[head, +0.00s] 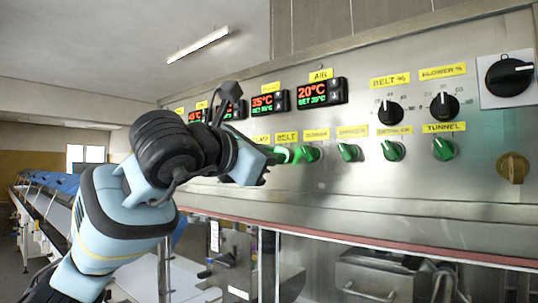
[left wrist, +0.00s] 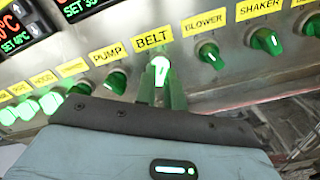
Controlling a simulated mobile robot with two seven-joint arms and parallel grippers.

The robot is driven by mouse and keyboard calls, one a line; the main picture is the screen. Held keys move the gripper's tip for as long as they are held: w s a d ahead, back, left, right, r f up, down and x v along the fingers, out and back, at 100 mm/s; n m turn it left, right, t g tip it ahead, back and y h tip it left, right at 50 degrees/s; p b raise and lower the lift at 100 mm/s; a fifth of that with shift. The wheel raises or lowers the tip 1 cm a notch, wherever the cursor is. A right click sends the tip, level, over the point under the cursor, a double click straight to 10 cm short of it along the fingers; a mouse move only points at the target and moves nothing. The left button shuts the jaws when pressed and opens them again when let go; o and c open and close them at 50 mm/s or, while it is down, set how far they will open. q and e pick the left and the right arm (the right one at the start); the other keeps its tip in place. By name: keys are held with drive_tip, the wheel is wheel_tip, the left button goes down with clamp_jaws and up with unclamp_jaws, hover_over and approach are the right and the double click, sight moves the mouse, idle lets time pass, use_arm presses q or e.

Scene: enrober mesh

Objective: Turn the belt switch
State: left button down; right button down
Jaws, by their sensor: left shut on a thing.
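The belt switch is a green knob under the yellow BELT label on the steel panel. In the left wrist view the belt switch (left wrist: 160,67) is brightly lit, with its pale pointer close to upright. In the head view the belt switch (head: 284,154) is partly hidden behind my left gripper (head: 272,160). In the left wrist view my left gripper (left wrist: 161,92) has a finger on each side of the knob and is shut on it. My right gripper is in neither view.
The unlit pump switch (left wrist: 116,82) and blower switch (left wrist: 209,54) sit close on either side. Red and green displays (head: 321,92) are above. Black dials (head: 389,112) are farther right. A panel edge (head: 400,246) runs below, and a conveyor (head: 45,205) stands at left.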

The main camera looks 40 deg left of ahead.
use_arm(q)
drive_tip(key=c, duration=1.5)
unclamp_jaws()
drive_tip(key=shift+s, duration=0.1)
drive_tip(key=s, duration=0.7)
drive_tip(key=shift+s+a, duration=0.3)
